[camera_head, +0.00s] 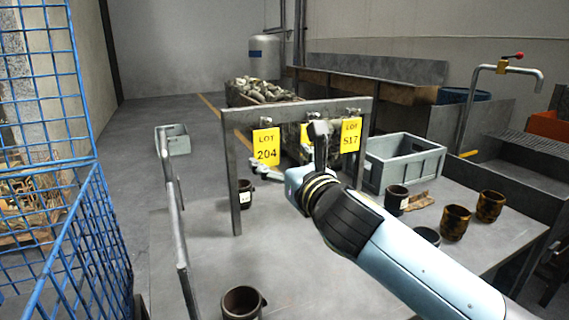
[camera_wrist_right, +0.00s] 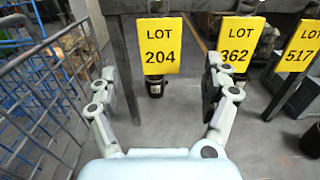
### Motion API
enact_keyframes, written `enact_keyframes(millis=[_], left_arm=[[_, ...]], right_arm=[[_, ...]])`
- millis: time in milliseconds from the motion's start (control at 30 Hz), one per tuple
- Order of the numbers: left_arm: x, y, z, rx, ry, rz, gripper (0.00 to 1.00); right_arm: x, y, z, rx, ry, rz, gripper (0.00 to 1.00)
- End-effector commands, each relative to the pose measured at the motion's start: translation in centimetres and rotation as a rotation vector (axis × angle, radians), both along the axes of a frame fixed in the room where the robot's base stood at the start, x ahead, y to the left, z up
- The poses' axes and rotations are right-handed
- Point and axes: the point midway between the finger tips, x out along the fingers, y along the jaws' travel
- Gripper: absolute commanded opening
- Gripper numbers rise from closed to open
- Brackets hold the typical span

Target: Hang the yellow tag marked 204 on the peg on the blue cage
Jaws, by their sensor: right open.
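The yellow tag marked 204 (camera_head: 266,147) hangs at the left of a grey metal frame on the table. In the right wrist view the tag (camera_wrist_right: 160,45) hangs upright ahead, between the two spread fingers. My right gripper (camera_head: 291,158) is open and empty, in front of the frame; its fingers (camera_wrist_right: 161,85) stand apart on either side below the tag. The blue cage (camera_head: 72,165) stands at the left, and part of it shows in the right wrist view (camera_wrist_right: 25,75). I cannot make out its peg. My left gripper is not in view.
Yellow tags 362 (camera_wrist_right: 238,42) and 517 (camera_head: 351,135) hang on the same grey frame (camera_head: 233,185). A grey rail (camera_head: 179,215) runs between table and cage. Dark cups (camera_head: 242,302) and a grey crate (camera_head: 405,165) stand on the table.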

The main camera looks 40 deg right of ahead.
Motion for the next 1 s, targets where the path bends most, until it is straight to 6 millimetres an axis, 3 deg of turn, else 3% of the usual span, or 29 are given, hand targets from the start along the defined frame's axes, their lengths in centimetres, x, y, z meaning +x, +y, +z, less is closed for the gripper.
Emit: enact_keyframes(millis=[167, 400, 600, 833, 1000], left_arm=[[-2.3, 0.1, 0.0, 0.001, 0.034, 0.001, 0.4], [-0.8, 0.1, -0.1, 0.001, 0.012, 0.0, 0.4], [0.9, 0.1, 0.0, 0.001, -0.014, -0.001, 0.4], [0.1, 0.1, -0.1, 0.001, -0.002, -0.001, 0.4], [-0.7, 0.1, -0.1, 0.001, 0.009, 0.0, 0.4]], right_arm=[[3.6, -0.9, 0.1, 0.002, -0.001, -0.001, 0.83], [7.0, -1.7, 0.0, 0.002, 0.0, 0.0, 0.83], [7.9, -1.9, 0.0, 0.002, 0.001, 0.0, 0.83], [7.9, -1.9, 0.0, 0.002, 0.001, 0.0, 0.83], [7.9, -1.9, 0.0, 0.002, 0.001, 0.0, 0.6]])
